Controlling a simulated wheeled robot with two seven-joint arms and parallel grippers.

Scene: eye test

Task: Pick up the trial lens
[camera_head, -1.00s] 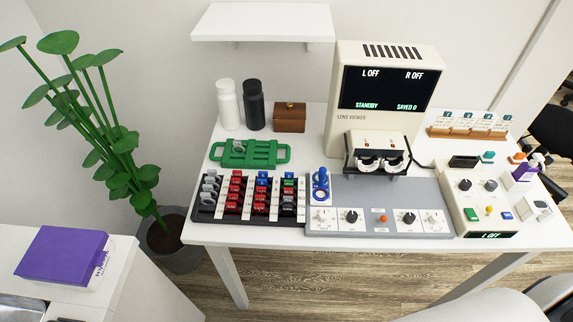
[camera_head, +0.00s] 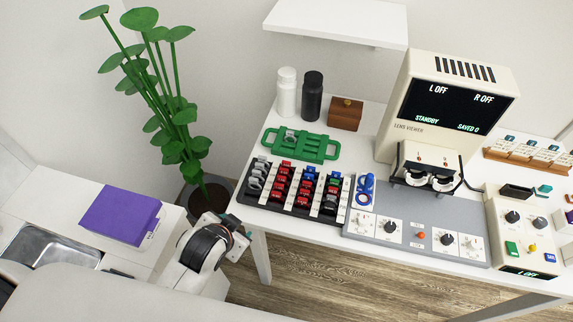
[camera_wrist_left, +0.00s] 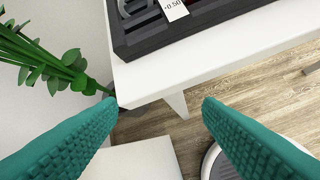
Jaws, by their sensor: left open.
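Several trial lenses with red, blue, green and grey tabs stand in rows in the black lens rack (camera_head: 258,205), left of the lens viewer. Red-tabbed lenses (camera_head: 280,186) and grey ones (camera_head: 257,178) fill the left rows. Which lens is meant cannot be told. My left gripper (camera_head: 237,232) is open and empty, in front of and below the table's left front corner, apart from the rack. In the left wrist view its teal fingers (camera_wrist_left: 160,102) are spread wide. The rack's corner (camera_wrist_left: 150,40) shows there beyond them, with a "+0.50" label. My right gripper is not in view.
The white table's edge (camera_wrist_left: 225,60) lies between my left gripper and the rack. A green tray (camera_head: 300,146) sits behind the rack; a grey control panel (camera_head: 385,240) and viewer (camera_head: 446,105) stand right. A potted plant (camera_head: 190,140) is at the left.

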